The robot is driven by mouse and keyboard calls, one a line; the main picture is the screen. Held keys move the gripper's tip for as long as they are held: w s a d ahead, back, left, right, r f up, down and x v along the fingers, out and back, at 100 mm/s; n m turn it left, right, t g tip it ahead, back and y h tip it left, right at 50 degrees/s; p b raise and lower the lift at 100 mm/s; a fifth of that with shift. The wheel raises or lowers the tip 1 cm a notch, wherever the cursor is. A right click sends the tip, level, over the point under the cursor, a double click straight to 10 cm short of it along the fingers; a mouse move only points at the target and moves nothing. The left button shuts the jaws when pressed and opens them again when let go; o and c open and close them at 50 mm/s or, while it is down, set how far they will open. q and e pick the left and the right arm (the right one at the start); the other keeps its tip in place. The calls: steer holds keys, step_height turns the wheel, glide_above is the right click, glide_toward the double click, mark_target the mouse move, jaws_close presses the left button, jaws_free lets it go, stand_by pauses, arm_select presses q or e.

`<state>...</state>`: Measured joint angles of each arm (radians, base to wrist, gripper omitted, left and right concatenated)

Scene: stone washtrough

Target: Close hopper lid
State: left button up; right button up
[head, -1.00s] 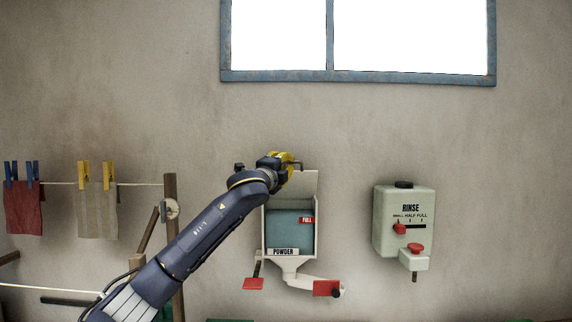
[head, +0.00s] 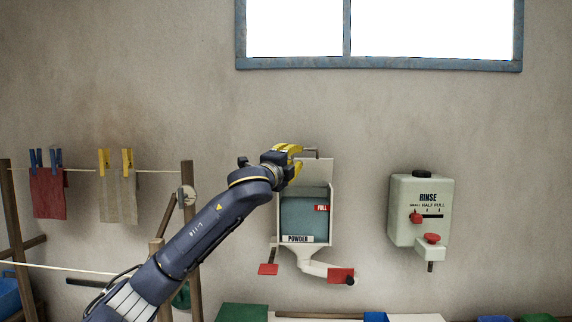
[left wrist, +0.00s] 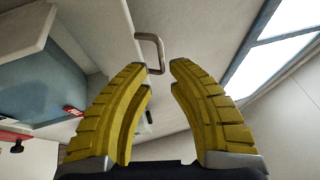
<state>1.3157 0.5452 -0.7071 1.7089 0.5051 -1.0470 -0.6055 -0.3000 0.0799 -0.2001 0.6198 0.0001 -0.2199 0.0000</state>
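The powder hopper (head: 305,218) is a pale wall-mounted box with a blue-grey front and a red FULL label. Its white lid (head: 319,172) stands up, open, at the top, with a thin metal handle (head: 311,151) at its upper edge. My left gripper (head: 296,160) is beside the lid's upper left. In the left wrist view its yellow fingers (left wrist: 162,75) are apart with nothing between them. The handle (left wrist: 158,55) sits just beyond the fingertips, with no clear contact. The hopper fills the left of that view. My right gripper is not in view.
A RINSE dispenser (head: 420,210) hangs to the right, with clear wall between. Red levers (head: 341,275) stick out below the hopper. A clothesline with pegged cloths (head: 118,195) and wooden posts stands at left. A window (head: 380,30) is above.

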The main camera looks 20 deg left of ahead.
arm_select(q)
steer(key=shift+v, duration=2.95)
